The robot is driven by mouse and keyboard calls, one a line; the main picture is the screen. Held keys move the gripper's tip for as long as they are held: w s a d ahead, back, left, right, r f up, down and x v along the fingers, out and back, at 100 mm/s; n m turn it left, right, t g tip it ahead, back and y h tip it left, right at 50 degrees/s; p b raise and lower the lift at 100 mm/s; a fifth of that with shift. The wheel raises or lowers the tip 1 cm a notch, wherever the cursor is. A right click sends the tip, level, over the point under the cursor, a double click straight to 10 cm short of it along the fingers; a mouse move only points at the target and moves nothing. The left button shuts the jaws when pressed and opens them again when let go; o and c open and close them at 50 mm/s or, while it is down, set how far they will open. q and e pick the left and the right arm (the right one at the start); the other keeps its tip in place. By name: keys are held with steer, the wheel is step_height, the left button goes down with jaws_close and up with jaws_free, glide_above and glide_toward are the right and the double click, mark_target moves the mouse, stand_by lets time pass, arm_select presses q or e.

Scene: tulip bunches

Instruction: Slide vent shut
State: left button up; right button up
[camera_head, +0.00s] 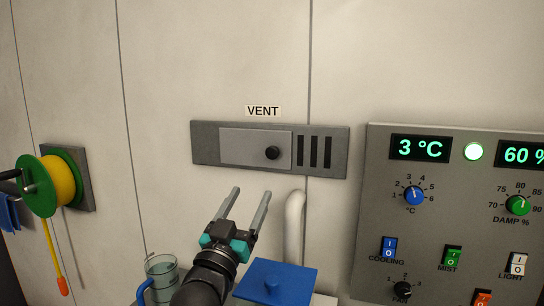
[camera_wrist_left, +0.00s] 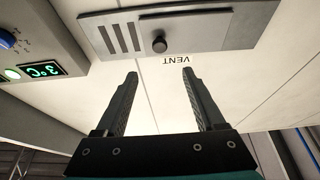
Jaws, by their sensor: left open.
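The vent (camera_head: 204,130) is a grey plate on the wall under a VENT label (camera_head: 263,111). Its lighter sliding panel (camera_head: 245,147) sits toward the left, with a round black knob (camera_head: 272,153) near the panel's right end. Several dark slots (camera_head: 314,152) show uncovered right of the panel. My left gripper (camera_head: 250,191) is open and empty, below the vent and apart from it. In the left wrist view the picture is turned over, and the knob (camera_wrist_left: 159,44) shows beyond the gap between the fingertips (camera_wrist_left: 159,73). My right gripper is not in view.
A control panel (camera_head: 450,230) with dials and switches stands out at the right. A white pipe (camera_head: 294,225), a blue lidded box (camera_head: 274,282) and a glass jug (camera_head: 161,270) are below. A yellow-green reel (camera_head: 58,186) hangs at the left. The wall around the vent is clear.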

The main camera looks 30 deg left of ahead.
mark_target(271, 153)
arm_select(q)
steer(key=x, duration=1.2)
steer(key=shift+w+a+r+p, duration=0.1)
steer(key=shift+w+p, duration=0.15)
steer(key=shift+p, duration=0.05)
steer(key=shift+x, duration=0.8)
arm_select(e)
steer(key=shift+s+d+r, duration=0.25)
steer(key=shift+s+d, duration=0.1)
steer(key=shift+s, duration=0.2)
arm_select(q)
steer(key=shift+c, duration=0.3)
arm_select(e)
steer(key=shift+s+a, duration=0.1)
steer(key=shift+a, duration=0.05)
arm_select(q)
jaws_close()
